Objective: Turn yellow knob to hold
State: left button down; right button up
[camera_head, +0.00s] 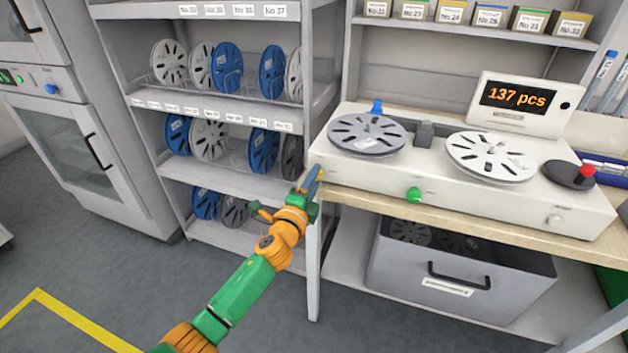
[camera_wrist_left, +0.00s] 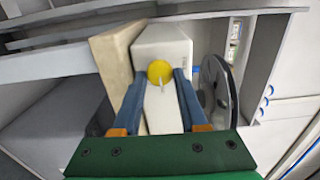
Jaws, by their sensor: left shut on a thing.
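The yellow knob (camera_wrist_left: 159,71) sits on the narrow end face of the white counting machine (camera_head: 455,195), and a pale pointer mark shows at its lower edge in the wrist view. My left gripper (camera_head: 314,175) reaches the machine's left end in the head view. In the wrist view its two blue fingers (camera_wrist_left: 159,78) lie on either side of the knob, shut on it. In the head view the gripper mostly hides the knob. The knob's setting label is not readable. My right gripper is not in view.
The machine stands on a wooden bench (camera_head: 460,220) and carries two reels, a green knob (camera_head: 413,195), a red button (camera_head: 586,170) and a display (camera_head: 520,97) reading 137 pcs. A reel rack (camera_head: 225,180) stands close on the left. A grey bin (camera_head: 450,280) is below.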

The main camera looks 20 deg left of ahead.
pick_arm(q)
jog(key=shift+f, duration=0.1)
jog(key=shift+c, duration=2.4)
grip_release()
jog(key=s, duration=0.7)
jog(key=shift+p, duration=0.45)
jog(key=shift+a, duration=0.1)
